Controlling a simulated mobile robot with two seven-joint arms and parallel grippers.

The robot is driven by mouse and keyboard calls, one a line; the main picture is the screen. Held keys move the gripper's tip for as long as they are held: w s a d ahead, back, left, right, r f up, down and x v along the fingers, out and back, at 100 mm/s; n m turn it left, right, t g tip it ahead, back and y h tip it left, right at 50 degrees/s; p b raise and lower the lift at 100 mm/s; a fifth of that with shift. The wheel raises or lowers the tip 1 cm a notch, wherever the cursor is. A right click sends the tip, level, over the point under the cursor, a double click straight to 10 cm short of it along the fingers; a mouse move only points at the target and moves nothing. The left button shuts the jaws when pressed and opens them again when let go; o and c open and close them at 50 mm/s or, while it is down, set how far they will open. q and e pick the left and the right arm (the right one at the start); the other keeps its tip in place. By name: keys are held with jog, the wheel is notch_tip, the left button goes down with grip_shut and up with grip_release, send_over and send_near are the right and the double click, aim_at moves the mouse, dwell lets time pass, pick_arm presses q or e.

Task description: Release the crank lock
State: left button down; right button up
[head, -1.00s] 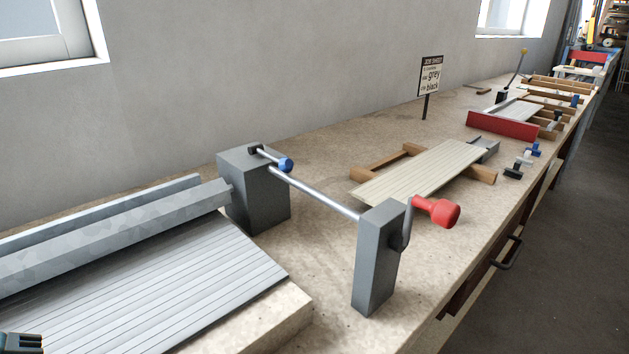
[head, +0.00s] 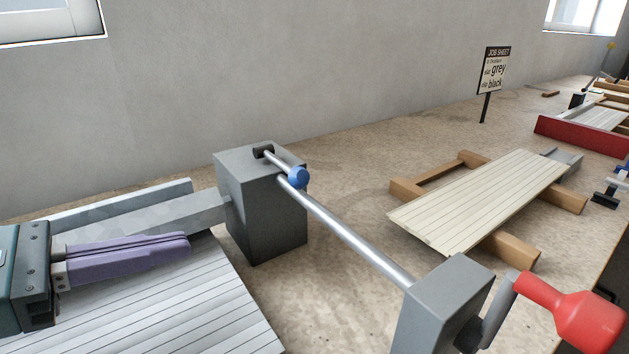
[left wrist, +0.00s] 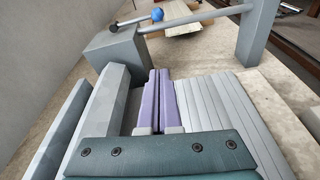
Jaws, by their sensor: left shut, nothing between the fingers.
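The crank lock is a small grey lever with a blue knob (head: 298,178) on top of a grey block (head: 262,205). The lever lies over the block's top, and the knob hangs just past its right edge. It also shows in the left wrist view (left wrist: 157,14). A steel shaft (head: 345,235) runs from the block to a grey post (head: 440,305) with a crank and red handle (head: 575,310). My left gripper (head: 188,245), with purple fingers, is shut and empty above the slatted curtain, left of the block and apart from the lock. My right gripper is not in view.
The grey slatted curtain (head: 190,310) and its roller lie at the left. A cream slatted panel (head: 480,200) rests on wooden bars to the right. A job sheet sign (head: 494,72) stands behind. Bare bench lies between block and panel.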

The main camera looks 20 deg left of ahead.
pick_arm(q)
jog(key=x, duration=0.9)
jog(key=shift+w+d+b, duration=0.15)
jog(key=shift+w+b, duration=0.2)
jog(key=shift+w+d+r+p, duration=0.2)
jog(key=shift+d+r+p, duration=0.15)
jog(key=shift+r, duration=0.25)
jog(key=shift+w+d+r+p, duration=0.2)
jog(key=shift+r+p, duration=0.1)
jog(key=shift+r, duration=0.25)
jog(key=shift+w+d+r+p, duration=0.2)
jog(key=shift+d+r+p, duration=0.15)
jog(key=shift+r, duration=0.25)
jog(key=shift+a, duration=0.1)
notch_tip(320, 180, up, 8)
jog(key=n+g+h+p, duration=0.1)
jog(key=n+h+p, duration=0.2)
jog(key=n+p, duration=0.85)
send_over(282, 166)
jog(key=p+v, duration=0.2)
jog(key=v, duration=0.1)
jog(key=shift+s+f+m, duration=0.15)
jog(key=shift+s+m, duration=0.15)
jog(key=shift+m, duration=0.45)
